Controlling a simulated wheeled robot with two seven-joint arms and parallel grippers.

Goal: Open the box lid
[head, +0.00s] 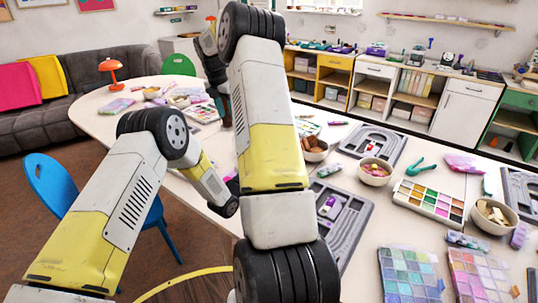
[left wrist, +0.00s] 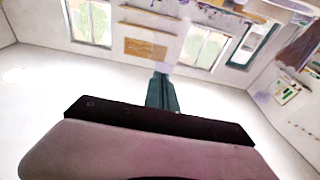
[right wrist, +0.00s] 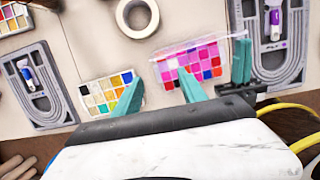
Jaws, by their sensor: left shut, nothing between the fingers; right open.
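A box with pink, red and purple compartments (right wrist: 192,66) lies on the table in the right wrist view. A clear pinkish strip, apparently its lid (right wrist: 200,40), runs along its far edge; I cannot tell whether the lid is open. My right gripper (right wrist: 162,84) is open and empty, its teal fingers apart in front of the box, one overlapping its near side. I cannot tell whether they touch it. My left gripper (left wrist: 160,76) is shut and empty, with walls and windows behind it. Neither gripper's fingers show clearly in the head view.
A small paint palette (right wrist: 108,92) lies left of the box, below a tape roll (right wrist: 137,17). Grey bead boards (right wrist: 36,88) flank them. A teal tool (right wrist: 241,62) stands right of the box. In the head view, bowls (head: 375,172) and paint trays (head: 430,198) crowd the right side.

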